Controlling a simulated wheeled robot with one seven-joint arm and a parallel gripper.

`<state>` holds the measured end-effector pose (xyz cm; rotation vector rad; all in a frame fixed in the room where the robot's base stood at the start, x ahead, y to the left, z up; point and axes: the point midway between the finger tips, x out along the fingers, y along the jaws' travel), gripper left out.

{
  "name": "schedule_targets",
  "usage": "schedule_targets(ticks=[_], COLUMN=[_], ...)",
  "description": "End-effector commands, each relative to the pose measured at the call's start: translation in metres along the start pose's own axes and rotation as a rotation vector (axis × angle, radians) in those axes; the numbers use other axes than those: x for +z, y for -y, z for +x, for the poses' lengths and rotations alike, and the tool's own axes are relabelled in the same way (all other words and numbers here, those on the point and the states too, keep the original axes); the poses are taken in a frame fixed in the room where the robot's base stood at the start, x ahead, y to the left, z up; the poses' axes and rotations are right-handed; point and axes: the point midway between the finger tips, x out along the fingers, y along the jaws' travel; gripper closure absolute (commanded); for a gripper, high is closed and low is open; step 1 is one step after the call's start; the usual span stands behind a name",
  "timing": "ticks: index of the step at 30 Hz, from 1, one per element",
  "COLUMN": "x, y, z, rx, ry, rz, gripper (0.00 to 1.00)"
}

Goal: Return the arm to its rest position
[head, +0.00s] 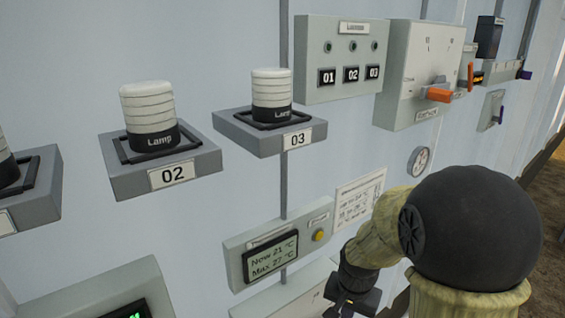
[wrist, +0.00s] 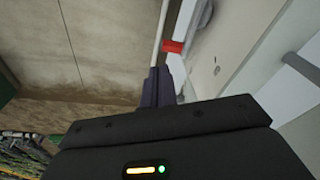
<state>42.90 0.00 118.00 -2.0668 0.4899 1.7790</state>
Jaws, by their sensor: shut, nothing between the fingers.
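My arm reaches in from the lower right of the head view, with a large dark round joint and pale yellowish links. It bends down in front of the wall, and its dark wrist end shows at the bottom edge, partly cut off. In the wrist view my gripper (wrist: 157,84) has its two dark fingers together, with nothing seen between them. A red piece (wrist: 173,46) on a pale pipe or rail shows just beyond the fingertips; I cannot tell the distance.
The wall carries lamp 02 (head: 149,118), lamp 03 (head: 271,97), a numbered lamp panel (head: 343,90), a box with an orange handle (head: 436,94), a temperature display (head: 271,258) and a round gauge (head: 418,161). Bare floor (wrist: 80,105) shows in the wrist view.

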Motion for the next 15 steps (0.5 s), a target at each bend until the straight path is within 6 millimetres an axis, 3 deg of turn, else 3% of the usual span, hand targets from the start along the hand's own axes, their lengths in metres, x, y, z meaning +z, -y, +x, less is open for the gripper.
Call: schedule_targets(ticks=[7,10,15], x=[0.056,0.068,0.071], y=[-0.033,-0.039,-0.041], z=[-0.009,-0.011,-0.012], rx=[-0.042,-0.044,-0.044], ry=[-0.062,-0.077,-0.081], rz=[-0.392,-0.481,-0.515], gripper=[1.0,1.0,1.0])
